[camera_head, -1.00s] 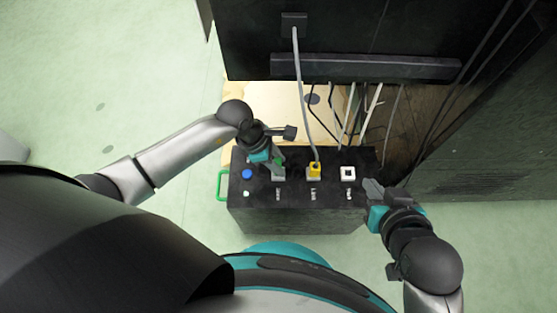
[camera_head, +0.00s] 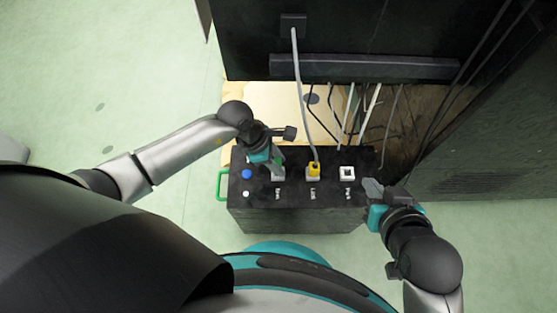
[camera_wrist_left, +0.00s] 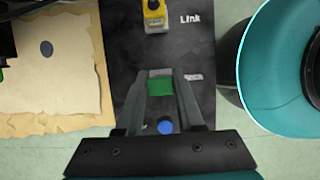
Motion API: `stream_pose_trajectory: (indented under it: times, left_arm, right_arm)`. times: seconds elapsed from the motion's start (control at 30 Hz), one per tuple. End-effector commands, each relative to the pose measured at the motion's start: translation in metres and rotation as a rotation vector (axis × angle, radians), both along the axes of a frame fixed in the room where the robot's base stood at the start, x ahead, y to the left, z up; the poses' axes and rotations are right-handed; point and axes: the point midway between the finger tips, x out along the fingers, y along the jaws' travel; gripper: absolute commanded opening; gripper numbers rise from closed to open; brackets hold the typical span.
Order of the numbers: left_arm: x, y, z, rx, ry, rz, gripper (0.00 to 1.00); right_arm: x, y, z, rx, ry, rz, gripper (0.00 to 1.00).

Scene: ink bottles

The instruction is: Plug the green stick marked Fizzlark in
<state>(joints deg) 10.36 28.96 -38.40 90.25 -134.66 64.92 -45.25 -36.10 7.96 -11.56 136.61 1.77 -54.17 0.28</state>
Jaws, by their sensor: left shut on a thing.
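The green stick (camera_wrist_left: 161,87) sits between the fingers of my left gripper (camera_wrist_left: 161,80), which is shut on it. In the left wrist view it lines up with a pale grey socket piece (camera_wrist_left: 160,73) on the black box. I cannot tell how deep it sits there, and no Fizzlark marking is readable. In the head view my left gripper (camera_head: 275,162) is over the left socket of the box (camera_head: 300,222), hiding most of the stick. My right gripper (camera_head: 373,188) is at the box's right end; its jaw opening is unclear.
A yellow plug (camera_head: 313,169) with a grey cable stands in the middle socket, and a white square socket (camera_head: 347,173) is to its right. A blue button (camera_head: 246,174) is at the left. Several cables hang behind the box, below a dark cabinet (camera_head: 350,35).

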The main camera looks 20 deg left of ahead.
Motion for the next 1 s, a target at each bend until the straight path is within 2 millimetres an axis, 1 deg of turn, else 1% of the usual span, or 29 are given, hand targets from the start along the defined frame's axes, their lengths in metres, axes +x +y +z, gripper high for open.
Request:
stream_pose_trajectory:
  times: [0.6,1.0]
  left_arm:
    - [0.0004,-0.0003,-0.0077,-0.001,0.000,0.000,0.00]
    - [0.0003,-0.0002,-0.0078,0.000,0.000,0.000,0.00]
  right_arm:
    - [0.0002,0.0001,-0.0055,0.000,-0.001,0.000,0.00]
    - [0.0000,0.0000,-0.0055,0.000,-0.001,0.001,0.00]
